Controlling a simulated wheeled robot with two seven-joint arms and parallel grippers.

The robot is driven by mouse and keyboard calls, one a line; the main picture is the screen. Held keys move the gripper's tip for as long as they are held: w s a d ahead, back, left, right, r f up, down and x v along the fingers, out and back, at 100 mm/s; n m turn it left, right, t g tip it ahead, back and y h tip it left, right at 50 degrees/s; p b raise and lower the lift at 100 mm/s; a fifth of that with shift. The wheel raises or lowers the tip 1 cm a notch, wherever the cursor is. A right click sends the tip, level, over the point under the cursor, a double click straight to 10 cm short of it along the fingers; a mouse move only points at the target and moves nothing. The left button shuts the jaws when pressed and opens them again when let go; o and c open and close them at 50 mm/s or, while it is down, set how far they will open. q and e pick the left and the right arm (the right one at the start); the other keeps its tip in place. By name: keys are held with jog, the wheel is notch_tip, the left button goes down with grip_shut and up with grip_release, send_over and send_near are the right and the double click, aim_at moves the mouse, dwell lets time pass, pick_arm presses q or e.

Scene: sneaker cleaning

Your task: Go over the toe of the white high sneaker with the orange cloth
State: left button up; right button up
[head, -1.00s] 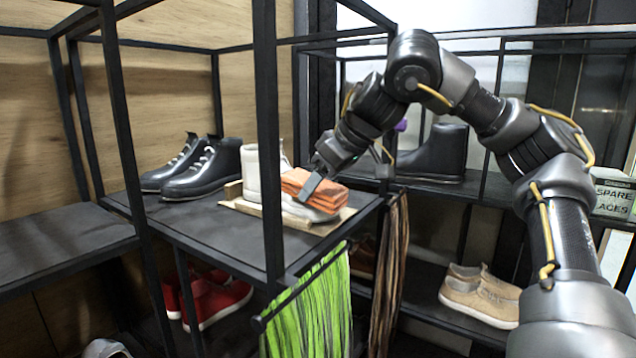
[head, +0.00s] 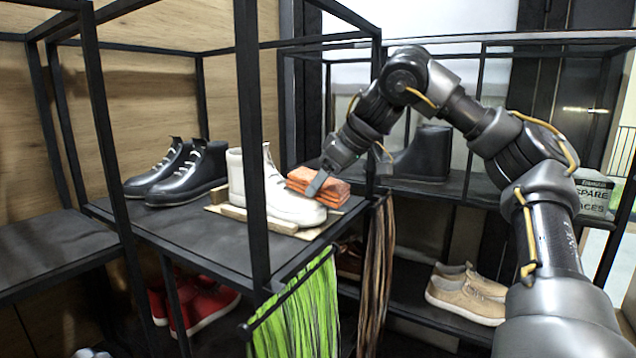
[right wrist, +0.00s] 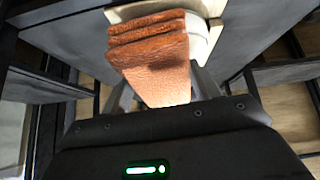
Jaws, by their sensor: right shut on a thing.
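The white high sneaker (head: 288,202) stands on a light wooden tray (head: 262,221) on the dark shelf, its toe pointing right. A black post hides part of it. My right gripper (head: 318,186) is shut on the folded orange cloth (head: 334,190). In the head view the cloth is at the far side of the toe, close to it; I cannot tell whether they touch. In the right wrist view the cloth (right wrist: 150,58) fills the jaws, with a bit of the white sneaker (right wrist: 197,42) behind it. My left gripper is not in view.
Black sneakers (head: 190,172) stand to the left on the same shelf. Black frame posts (head: 252,130) rise in front. Green laces (head: 300,305) and brown laces (head: 376,270) hang at the shelf's edge. Red shoes (head: 200,305) and beige shoes (head: 468,292) sit lower.

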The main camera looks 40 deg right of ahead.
aim_at(305, 200)
jog(key=shift+w+d+f, duration=0.15)
jog(key=shift+d, duration=0.5)
jog(key=shift+s+a+f+b, duration=0.1)
jog(key=shift+s+a+b, duration=0.2)
jog(key=shift+a, duration=0.55)
jog(key=shift+s+a+b, duration=0.15)
jog(key=shift+a+b, duration=0.2)
jog(key=shift+a, duration=0.45)
jog(key=shift+s+a+f+b, duration=0.1)
jog(key=shift+s+a+b, duration=0.2)
jog(key=shift+a, duration=0.55)
jog(key=shift+s+a+r+b, duration=0.15)
jog(key=shift+a+b, duration=0.3)
jog(key=shift+a, duration=0.75)
jog(key=shift+a+r, duration=0.1)
jog(key=shift+a, duration=0.4)
jog(key=shift+d+r+p, duration=0.2)
jog(key=shift+d+p, duration=0.5)
jog(key=shift+d, duration=0.05)
jog(key=shift+w+d+f+p, duration=0.1)
jog(key=shift+w+d+p, duration=0.1)
jog(key=shift+d+p, duration=0.3)
jog(key=shift+w+d+p, duration=0.15)
jog(key=shift+w+d, duration=0.05)
jog(key=shift+d, duration=0.45)
jog(key=shift+d+f, duration=0.15)
jog(key=shift+d, duration=0.15)
